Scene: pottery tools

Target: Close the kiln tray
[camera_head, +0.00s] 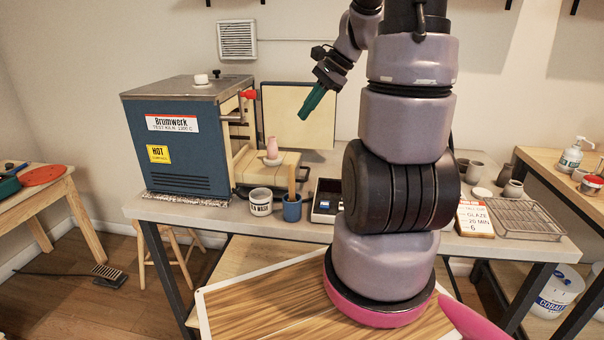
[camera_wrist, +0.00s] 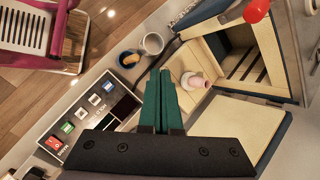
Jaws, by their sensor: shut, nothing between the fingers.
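The blue kiln (camera_head: 185,140) stands at the left of the bench, and its cream-lined door (camera_head: 300,115) is swung open. The kiln tray (camera_head: 252,174), a pale slab, sticks out from the kiln's opening. A pink vase (camera_head: 272,147) stands on a small white dish on it. The wrist view shows the tray (camera_wrist: 178,62), the vase (camera_wrist: 194,80) and the open kiln chamber (camera_wrist: 250,55). My gripper (camera_head: 308,113) has green fingers, shut and empty. It hangs above and right of the tray, in front of the door, apart from both. In the wrist view, its fingertips (camera_wrist: 160,72) appear left of the vase.
A white mug (camera_head: 260,202), a blue cup (camera_head: 292,208) and a switch box (camera_wrist: 92,110) stand along the bench's front. A red handle (camera_head: 248,94) juts from the kiln's side. Small pots and a wire rack (camera_head: 525,218) are at the right.

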